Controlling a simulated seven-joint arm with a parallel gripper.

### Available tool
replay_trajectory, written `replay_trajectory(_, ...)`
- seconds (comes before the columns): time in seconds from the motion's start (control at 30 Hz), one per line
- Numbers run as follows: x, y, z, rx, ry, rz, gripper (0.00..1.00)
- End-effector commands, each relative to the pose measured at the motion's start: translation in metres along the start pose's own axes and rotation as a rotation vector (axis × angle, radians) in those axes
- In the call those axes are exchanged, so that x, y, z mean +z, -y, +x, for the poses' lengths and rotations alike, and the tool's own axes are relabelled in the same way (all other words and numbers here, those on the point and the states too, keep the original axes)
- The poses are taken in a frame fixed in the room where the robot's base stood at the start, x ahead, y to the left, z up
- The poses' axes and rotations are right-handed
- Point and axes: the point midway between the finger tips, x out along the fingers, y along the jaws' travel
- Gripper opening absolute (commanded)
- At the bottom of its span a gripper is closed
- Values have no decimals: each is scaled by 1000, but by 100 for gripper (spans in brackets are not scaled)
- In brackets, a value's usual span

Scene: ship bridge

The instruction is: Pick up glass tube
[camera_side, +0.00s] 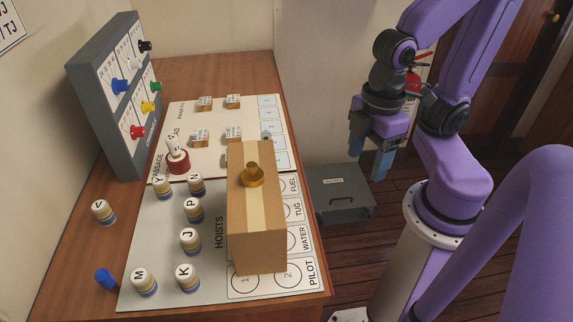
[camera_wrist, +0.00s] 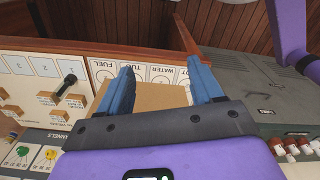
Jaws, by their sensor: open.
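My gripper (camera_side: 369,157) is in the air to the right of the table, above the grey case. Its blue fingers are apart, with nothing between them; they also show in the wrist view (camera_wrist: 163,88). I cannot make out a glass tube for certain in either view. A small amber, brass-like piece (camera_side: 252,175) stands on top of a tall cardboard box (camera_side: 265,235); I cannot tell if it is glass. The box stands on the right side of the chart board and hides part of it. In the wrist view the box (camera_wrist: 160,97) shows beyond the fingers.
Several lettered pegs (camera_side: 190,240) stand on the board (camera_side: 215,270), with a red-based piece (camera_side: 178,160) behind them. A blue peg (camera_side: 106,278) is at front left. A grey panel with coloured knobs (camera_side: 115,95) stands at back left. A grey case (camera_side: 342,195) sits below the table.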

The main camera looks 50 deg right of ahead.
Motion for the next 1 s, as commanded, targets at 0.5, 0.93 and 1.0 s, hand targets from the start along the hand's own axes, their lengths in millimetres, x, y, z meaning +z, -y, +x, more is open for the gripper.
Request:
replay_trajectory(0.5,-20,-19,-5,3,2,257,61)
replay_trajectory(0.93,-83,-113,-18,17,8,1340,61)
replay_trajectory(1.0,-90,-131,-20,19,8,1518,61)
